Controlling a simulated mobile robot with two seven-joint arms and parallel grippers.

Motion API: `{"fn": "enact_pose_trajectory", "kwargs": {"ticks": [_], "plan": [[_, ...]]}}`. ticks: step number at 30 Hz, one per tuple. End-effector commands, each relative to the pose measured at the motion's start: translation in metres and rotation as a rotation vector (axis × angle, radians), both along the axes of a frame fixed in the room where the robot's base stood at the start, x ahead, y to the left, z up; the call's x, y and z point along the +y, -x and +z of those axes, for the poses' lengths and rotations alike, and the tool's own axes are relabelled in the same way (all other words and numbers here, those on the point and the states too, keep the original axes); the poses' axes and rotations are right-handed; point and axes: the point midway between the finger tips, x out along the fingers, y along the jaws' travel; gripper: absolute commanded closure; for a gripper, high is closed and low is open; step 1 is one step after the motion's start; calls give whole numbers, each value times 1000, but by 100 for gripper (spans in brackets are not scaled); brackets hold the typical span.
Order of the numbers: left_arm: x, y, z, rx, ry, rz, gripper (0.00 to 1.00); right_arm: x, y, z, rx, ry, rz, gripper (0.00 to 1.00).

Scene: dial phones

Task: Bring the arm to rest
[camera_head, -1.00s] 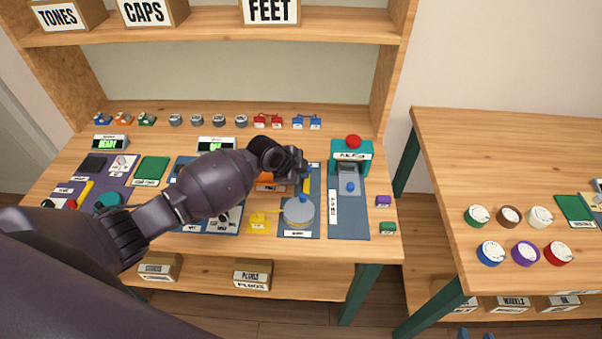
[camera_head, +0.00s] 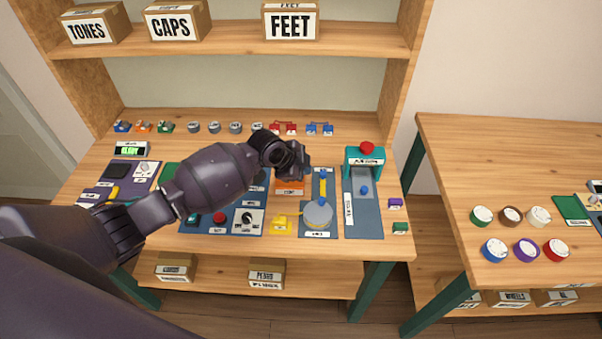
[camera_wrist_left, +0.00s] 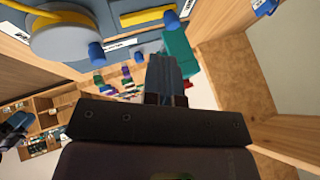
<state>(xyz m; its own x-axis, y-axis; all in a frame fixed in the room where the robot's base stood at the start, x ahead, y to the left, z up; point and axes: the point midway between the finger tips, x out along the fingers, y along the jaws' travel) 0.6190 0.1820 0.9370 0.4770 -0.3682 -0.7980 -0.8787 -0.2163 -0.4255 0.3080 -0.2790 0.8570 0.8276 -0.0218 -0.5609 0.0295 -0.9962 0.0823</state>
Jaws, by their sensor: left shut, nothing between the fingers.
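My left arm comes in from the left in the head view and reaches over the workbench (camera_head: 335,250). My left gripper (camera_head: 299,160) is above the bench, left of the teal press (camera_head: 364,160) and near the blue mat with the grey disc (camera_head: 317,214). In the left wrist view the gripper fingers (camera_wrist_left: 166,80) are together with nothing between them. The grey disc (camera_wrist_left: 65,38) and its mat show at the top left there. The arm hides part of the mats behind it. My right gripper is not identifiable in these views.
A shelf above holds boxes marked TONES (camera_head: 90,25), CAPS (camera_head: 175,22) and FEET (camera_head: 290,22). Small parts line the back of the bench. A second table (camera_head: 500,160) at right carries coloured dials (camera_head: 525,250). The bench's right side panel (camera_head: 408,80) stands beyond the press.

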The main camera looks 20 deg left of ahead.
Motion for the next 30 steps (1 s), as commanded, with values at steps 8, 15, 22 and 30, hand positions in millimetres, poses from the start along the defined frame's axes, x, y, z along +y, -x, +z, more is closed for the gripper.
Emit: {"fn": "enact_pose_trajectory", "kwargs": {"ticks": [8, 15, 22, 30], "plan": [[-1, -3, 9, 1, -1, -1, 100, 1, -3, 4, -11, -1, 2, 57], [-1, -3, 9, 1, -1, -1, 100, 1, -6, 6, -18, 0, 3, 57], [-1, -3, 9, 3, 2, 4, 100, 1, -6, 6, -18, 0, 3, 57], [-5, -16, 24, -40, 108, 154, 100, 1, -5, 6, -15, 0, 3, 57]]}}
